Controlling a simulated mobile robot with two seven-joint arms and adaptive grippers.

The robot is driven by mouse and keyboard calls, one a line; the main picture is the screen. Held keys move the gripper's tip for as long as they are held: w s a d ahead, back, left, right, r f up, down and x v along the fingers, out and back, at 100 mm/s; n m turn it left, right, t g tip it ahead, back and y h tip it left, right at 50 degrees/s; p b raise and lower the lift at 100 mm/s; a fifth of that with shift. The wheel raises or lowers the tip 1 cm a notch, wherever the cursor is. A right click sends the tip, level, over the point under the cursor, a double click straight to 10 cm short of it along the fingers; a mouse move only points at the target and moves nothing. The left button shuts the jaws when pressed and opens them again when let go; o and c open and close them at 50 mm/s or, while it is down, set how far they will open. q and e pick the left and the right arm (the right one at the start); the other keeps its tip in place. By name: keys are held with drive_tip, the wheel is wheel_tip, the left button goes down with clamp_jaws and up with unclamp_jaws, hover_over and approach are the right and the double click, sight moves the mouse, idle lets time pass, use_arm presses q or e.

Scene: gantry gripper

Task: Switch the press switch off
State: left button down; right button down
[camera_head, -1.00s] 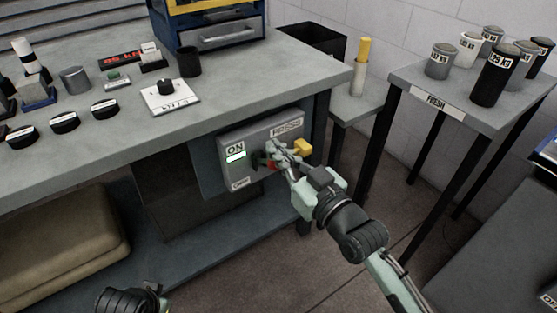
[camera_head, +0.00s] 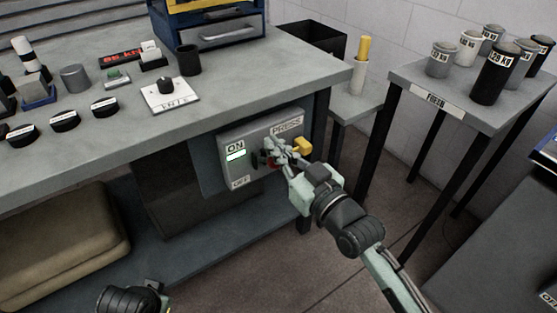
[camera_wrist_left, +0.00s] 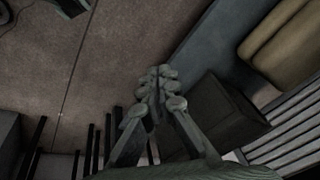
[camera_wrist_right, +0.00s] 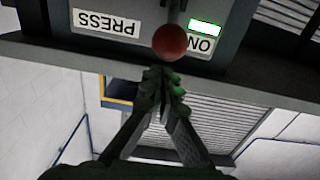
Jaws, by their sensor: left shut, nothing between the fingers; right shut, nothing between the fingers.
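The press switch box (camera_head: 232,174) is a grey panel on the bench's front, with labels PRESS, ON and OFF. Its lit indicator (camera_head: 236,156) glows pale green beside ON. A red knob (camera_wrist_right: 170,42) on a lever shows in the right wrist view, just beyond my right fingertips; in the head view my gripper mostly hides it. My right gripper (camera_head: 272,153) is shut and empty, in front of the panel; whether it touches the knob I cannot tell. In the right wrist view its fingertips (camera_wrist_right: 163,78) are together. My left gripper (camera_wrist_left: 160,80) is shut and empty over the floor.
A yellow part (camera_head: 303,146) sticks out at the panel's right. The bench top (camera_head: 240,80) above carries a dial plate (camera_head: 170,97), a black cup (camera_head: 188,60) and several black buttons. A side table (camera_head: 440,90) with several canisters stands right. A tan case (camera_head: 60,245) lies below the bench.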

sight(276, 168)
idle(0.5)
